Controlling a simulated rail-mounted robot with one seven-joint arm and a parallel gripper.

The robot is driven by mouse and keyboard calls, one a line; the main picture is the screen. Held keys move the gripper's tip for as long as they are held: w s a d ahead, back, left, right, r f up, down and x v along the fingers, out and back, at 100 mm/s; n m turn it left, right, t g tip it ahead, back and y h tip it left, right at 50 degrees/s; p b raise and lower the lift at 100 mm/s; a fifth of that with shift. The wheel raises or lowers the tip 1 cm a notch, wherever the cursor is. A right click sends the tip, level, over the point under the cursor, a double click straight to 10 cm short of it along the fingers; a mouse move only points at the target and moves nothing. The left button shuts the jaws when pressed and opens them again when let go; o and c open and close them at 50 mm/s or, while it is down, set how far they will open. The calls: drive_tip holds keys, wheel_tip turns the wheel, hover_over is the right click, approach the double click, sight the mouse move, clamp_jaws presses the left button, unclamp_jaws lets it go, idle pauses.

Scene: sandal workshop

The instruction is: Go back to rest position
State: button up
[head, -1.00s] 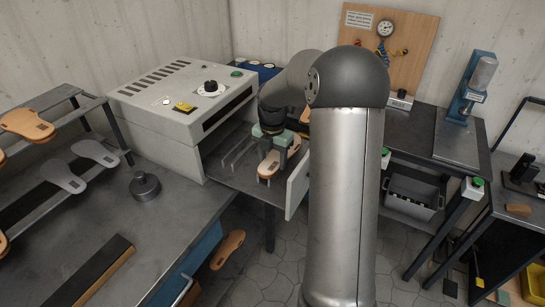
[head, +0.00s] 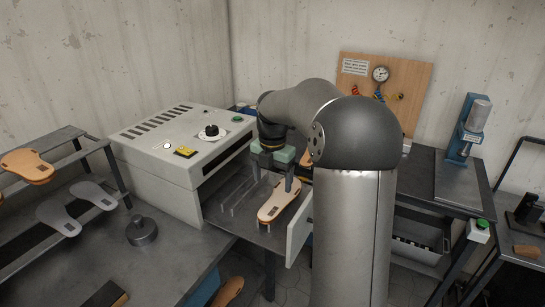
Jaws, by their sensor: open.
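My gripper (head: 290,184) is open, just above and behind a tan sandal sole (head: 277,205). One dark finger shows near the sole's far end; the other is mostly hidden, and I cannot tell whether the finger touches the sole. My arm's large grey joint and column stand at centre right and hide part of the bench behind.
A white open door panel (head: 299,228) stands close right of the sole. A rack at left holds tan soles (head: 27,166) and grey soles (head: 58,217). A round metal weight (head: 141,231) sits on the left bench. A press (head: 468,125) stands at right.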

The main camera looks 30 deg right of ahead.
wheel_tip(320, 180, up, 8)
drive_tip(key=s+a+f+m, duration=0.4)
drive_tip(key=s+a+m, duration=0.8)
drive_tip(key=s+a+f+m, duration=0.2)
drive_tip(key=s+f+m, duration=0.2)
drive_tip(key=s+m, duration=0.2)
drive_tip(key=s+a+f+m, duration=0.3)
drive_tip(key=s+m, duration=0.3)
drive_tip(key=s, duration=0.3)
drive_tip(key=shift+s+f+t, duration=0.2)
drive_tip(key=shift+f+t, duration=0.1)
drive_tip(key=shift+f, duration=0.55)
drive_tip(key=shift+c, duration=0.3)
